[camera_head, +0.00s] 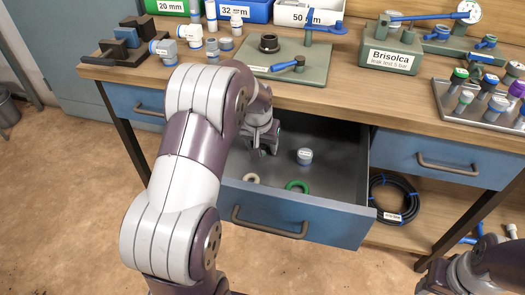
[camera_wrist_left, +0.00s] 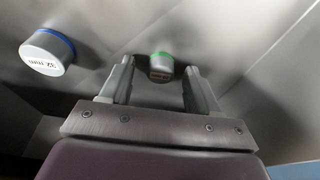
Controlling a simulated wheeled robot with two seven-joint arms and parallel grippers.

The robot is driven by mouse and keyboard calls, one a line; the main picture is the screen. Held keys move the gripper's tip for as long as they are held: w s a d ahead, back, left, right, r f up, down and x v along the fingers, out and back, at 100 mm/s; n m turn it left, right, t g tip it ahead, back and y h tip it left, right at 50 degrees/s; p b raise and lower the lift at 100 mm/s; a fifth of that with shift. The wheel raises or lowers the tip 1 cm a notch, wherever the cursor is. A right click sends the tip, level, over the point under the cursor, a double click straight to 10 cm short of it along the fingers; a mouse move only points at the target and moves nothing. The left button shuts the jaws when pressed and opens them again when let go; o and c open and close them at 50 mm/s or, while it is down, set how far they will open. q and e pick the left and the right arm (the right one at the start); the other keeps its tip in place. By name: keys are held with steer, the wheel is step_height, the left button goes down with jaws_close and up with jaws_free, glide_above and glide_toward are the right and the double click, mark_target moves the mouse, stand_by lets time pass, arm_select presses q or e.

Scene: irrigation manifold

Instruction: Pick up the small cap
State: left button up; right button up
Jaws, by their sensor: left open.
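A small grey cap with a green ring (camera_wrist_left: 162,68) lies in the open drawer (camera_head: 345,190). In the left wrist view it sits between the fingertips of my left gripper (camera_wrist_left: 159,76), with a gap visible on each side. My left gripper (camera_head: 263,145) is open and reaches down into the drawer in the head view, where it and the arm largely hide the small cap. A larger grey cap with a blue ring, marked 32 mm (camera_wrist_left: 47,53), lies to the left in the wrist view; it also shows in the head view (camera_head: 304,156).
A cream ring (camera_head: 250,178) and a green ring (camera_head: 297,186) lie near the drawer front. The drawer walls surround the gripper. The bench top (camera_head: 400,85) above holds fittings, bins and a Brisolca block (camera_head: 391,55). My right arm is partly visible at lower right.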

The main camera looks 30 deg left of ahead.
arm_select(q)
steer(key=c, duration=1.1)
steer(key=shift+r, duration=0.1)
